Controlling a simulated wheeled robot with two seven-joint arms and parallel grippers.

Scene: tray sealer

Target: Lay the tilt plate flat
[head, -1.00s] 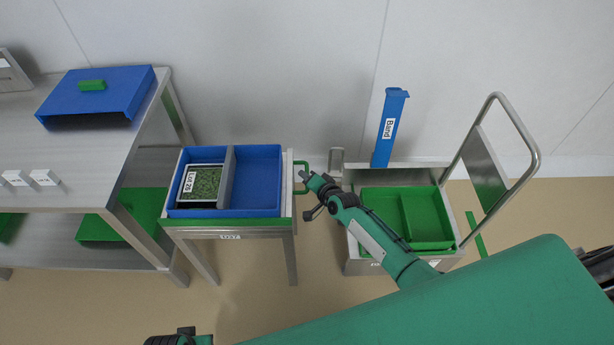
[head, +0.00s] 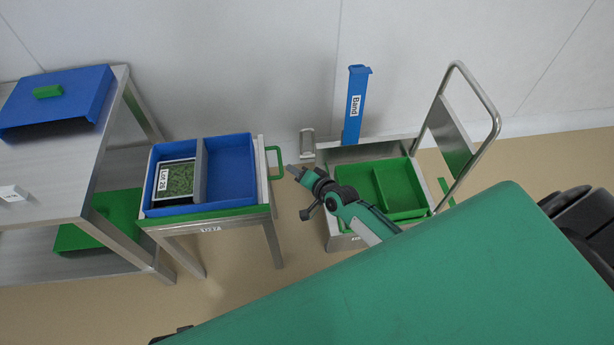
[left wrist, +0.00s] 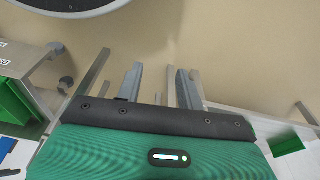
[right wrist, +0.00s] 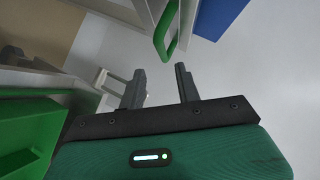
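The tilt plate (head: 263,176) is the top of a small steel stand. It carries a blue tray (head: 230,168) and has a green loop handle (head: 274,163) on its right side. It looks close to level, but its exact angle is hard to tell. My right gripper (head: 290,170) is just right of the handle. In the right wrist view its fingers (right wrist: 160,78) are apart and empty, and the handle (right wrist: 166,38) lies beyond their tips, not between them. My left gripper (left wrist: 157,76) is open and empty, pointing toward the floor and steel legs.
Right of the stand is a cart (head: 447,150) with a green bin (head: 380,190) and a blue "Band" post (head: 356,105). A steel table (head: 60,185) stands left.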

